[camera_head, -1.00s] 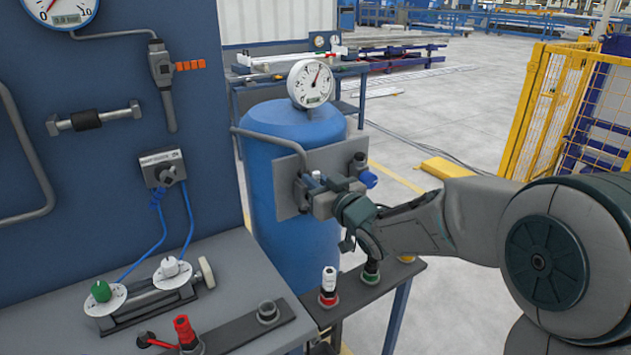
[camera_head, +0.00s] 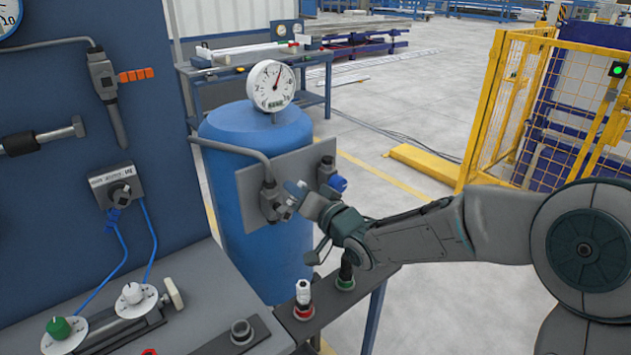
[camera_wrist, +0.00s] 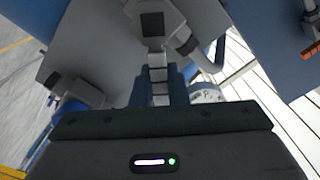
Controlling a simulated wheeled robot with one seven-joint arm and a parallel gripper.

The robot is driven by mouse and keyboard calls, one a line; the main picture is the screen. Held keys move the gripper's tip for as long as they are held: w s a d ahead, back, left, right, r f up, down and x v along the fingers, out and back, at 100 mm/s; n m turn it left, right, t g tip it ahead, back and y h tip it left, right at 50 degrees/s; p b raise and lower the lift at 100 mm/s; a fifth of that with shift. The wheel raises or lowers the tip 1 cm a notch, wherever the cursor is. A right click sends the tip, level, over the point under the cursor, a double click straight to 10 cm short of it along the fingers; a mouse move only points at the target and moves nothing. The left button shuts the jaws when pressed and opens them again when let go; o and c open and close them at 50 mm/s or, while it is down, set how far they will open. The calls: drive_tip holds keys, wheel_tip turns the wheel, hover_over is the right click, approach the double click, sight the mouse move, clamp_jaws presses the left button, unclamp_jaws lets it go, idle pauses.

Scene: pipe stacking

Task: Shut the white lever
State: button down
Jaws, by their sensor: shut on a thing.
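The white lever (camera_wrist: 159,84) shows in the wrist view as a light, ridged handle running out from a grey valve body (camera_wrist: 152,22) with a dark square face. My gripper (camera_wrist: 160,88) is shut on it, one finger on each side. In the head view, my gripper (camera_head: 308,201) is at the left valve (camera_head: 270,197) on the grey plate in front of the blue tank. There my fingers hide most of the lever, and its exact angle is hard to tell.
A second valve with a blue knob (camera_head: 338,183) sits just right on the same plate (camera_head: 296,160). A gauge (camera_head: 270,86) tops the blue tank (camera_head: 238,215). Below are a white-topped button (camera_head: 303,291) and a green-ringed one (camera_head: 345,277). A yellow fence (camera_head: 487,125) stands at right.

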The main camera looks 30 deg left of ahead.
drive_tip(key=shift+w+d+f+m+p, duration=0.15)
drive_tip(key=shift+w+f+m+p, duration=0.4)
drive_tip(key=shift+m, duration=1.05)
drive_tip(key=shift+w+d+f+m+p, duration=0.1)
drive_tip(key=shift+f+m+p, duration=0.15)
drive_tip(key=shift+f+m, duration=1)
drive_tip(key=shift+w+d+f+m+p, duration=0.15)
drive_tip(key=shift+w+f+m+p, duration=0.2)
drive_tip(key=shift+m, duration=1.6)
drive_tip(key=c, duration=1.4)
unclamp_jaws()
drive_tip(key=shift+c, duration=0.2)
drive_tip(key=shift+s, duration=0.1)
drive_tip(key=v, duration=1.3)
drive_tip(key=shift+d, duration=0.4)
drive_tip(key=shift+s, duration=0.15)
